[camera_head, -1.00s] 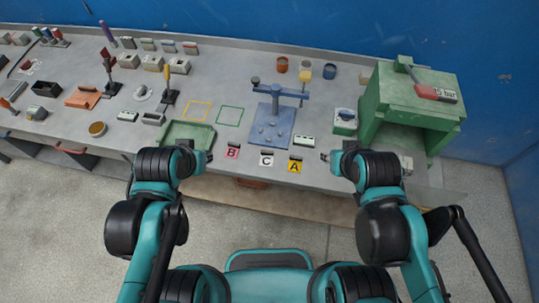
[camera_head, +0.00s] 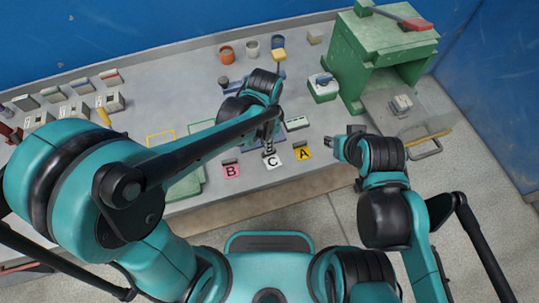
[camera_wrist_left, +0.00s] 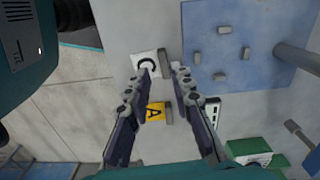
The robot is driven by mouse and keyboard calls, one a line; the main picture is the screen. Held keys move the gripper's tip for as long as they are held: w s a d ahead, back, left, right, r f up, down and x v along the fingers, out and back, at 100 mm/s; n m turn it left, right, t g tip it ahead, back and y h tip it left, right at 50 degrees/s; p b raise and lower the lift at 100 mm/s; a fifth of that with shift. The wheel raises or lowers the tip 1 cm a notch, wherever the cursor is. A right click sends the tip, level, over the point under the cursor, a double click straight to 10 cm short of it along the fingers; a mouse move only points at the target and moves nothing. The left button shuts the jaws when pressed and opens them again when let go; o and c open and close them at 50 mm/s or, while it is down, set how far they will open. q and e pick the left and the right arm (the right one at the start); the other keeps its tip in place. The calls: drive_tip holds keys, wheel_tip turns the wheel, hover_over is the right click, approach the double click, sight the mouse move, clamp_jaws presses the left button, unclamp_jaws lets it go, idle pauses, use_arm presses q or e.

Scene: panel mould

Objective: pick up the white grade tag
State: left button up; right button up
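The white grade tag (camera_head: 273,162), marked C, lies on the bench near its front edge, between the pink tag B (camera_head: 231,170) and the yellow tag A (camera_head: 302,152). My left gripper (camera_head: 269,149) points down over it and hides part of it. In the left wrist view the white tag (camera_wrist_left: 145,60) shows at the tips of my open left gripper (camera_wrist_left: 163,69), with a small grey block at its side between the fingertips. The yellow tag (camera_wrist_left: 155,112) lies between the fingers lower in that picture. My right gripper (camera_head: 330,144) is right of the tags, its opening unclear.
A blue plate (camera_wrist_left: 240,45) with grey pegs lies close beside the white tag. Several cups stand at the back. My left arm hides much of the left bench.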

sight(272, 159)
use_arm(q)
drive_tip(key=f+b, duration=0.1)
drive_tip(key=f, duration=0.3)
drive_tip(key=f+b, duration=0.1)
drive_tip(key=f, duration=0.1)
drive_tip(key=shift+w+f+b, duration=0.2)
drive_tip(key=shift+w+b, duration=0.05)
drive_tip(key=shift+b, duration=0.1)
clamp_jaws()
